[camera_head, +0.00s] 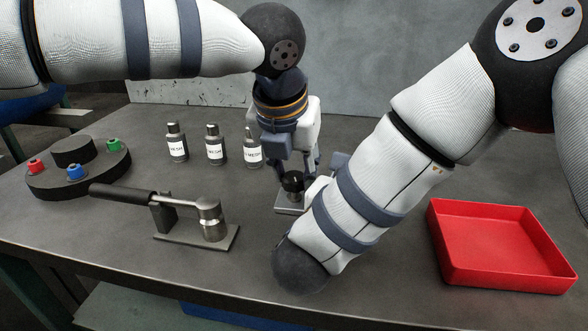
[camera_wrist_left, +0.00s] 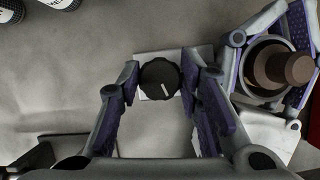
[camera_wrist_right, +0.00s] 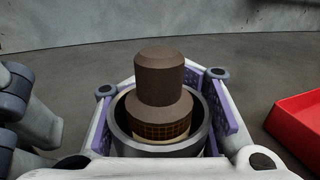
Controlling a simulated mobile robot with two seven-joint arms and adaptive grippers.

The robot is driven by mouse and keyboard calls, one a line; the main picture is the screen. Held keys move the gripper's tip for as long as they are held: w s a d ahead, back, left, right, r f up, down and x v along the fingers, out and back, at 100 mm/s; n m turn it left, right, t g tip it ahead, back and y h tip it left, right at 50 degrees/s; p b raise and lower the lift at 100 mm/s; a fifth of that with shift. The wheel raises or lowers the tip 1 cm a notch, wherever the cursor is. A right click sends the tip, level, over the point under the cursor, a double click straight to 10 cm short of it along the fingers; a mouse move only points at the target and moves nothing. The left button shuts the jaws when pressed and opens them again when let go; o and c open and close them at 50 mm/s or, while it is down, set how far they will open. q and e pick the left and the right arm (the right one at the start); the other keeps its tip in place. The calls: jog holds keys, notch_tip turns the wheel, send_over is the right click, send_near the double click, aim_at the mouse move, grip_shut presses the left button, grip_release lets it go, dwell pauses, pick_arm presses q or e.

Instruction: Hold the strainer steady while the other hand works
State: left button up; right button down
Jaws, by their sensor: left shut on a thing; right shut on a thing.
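The strainer is a brown stepped plug with a mesh band (camera_wrist_right: 162,100), seated upright in a grey round housing (camera_wrist_right: 118,133) in the right wrist view. My right gripper (camera_wrist_right: 163,88) is shut around that housing, one finger on each side. In the left wrist view the brown plug (camera_wrist_left: 292,68) shows at right. My left gripper (camera_wrist_left: 161,76) is shut on a black knob (camera_wrist_left: 158,79) with a white mark, which stands on a light plate. The knob also shows in the head view (camera_head: 292,182). My right forearm hides most of the right gripper there.
A red tray (camera_head: 503,283) lies at right. Several labelled bottles (camera_head: 214,148) stand at the back. A lever press (camera_head: 210,220) sits at front left. A round dark stand (camera_head: 100,187) with coloured pegs is at far left. The front table strip is clear.

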dwell(0.3)
pick_arm(q)
jog(key=o, duration=0.9)
jog(key=v, duration=1.2)
